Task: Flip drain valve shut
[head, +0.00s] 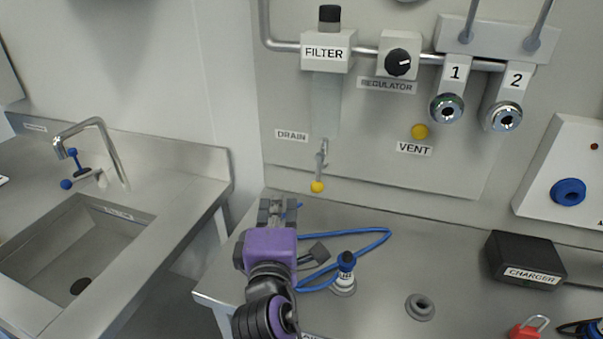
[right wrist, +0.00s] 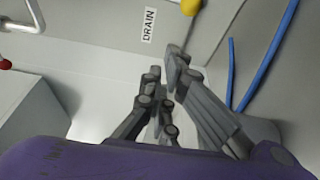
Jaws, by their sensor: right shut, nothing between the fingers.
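The drain valve (head: 322,155) is a small metal fitting below the clear filter bowl (head: 325,103), beside the DRAIN label (head: 291,135). Its lever hangs down and ends in a yellow ball (head: 317,187). In the right wrist view the yellow ball (right wrist: 190,6) is cut off by the top edge, just beyond the fingers. My right gripper (head: 277,205), with a purple body, is shut and empty. It is below and left of the yellow ball in the head view, apart from it. The valve body is outside the right wrist view. My left gripper is not in view.
A blue hose (head: 345,250) lies on the steel bench behind and right of my right gripper. A blue-topped fitting (head: 345,268) stands nearby. A black charger (head: 525,260) sits further right. A sink (head: 75,245) is at left, across a gap. A yellow VENT knob (head: 419,131) is on the panel.

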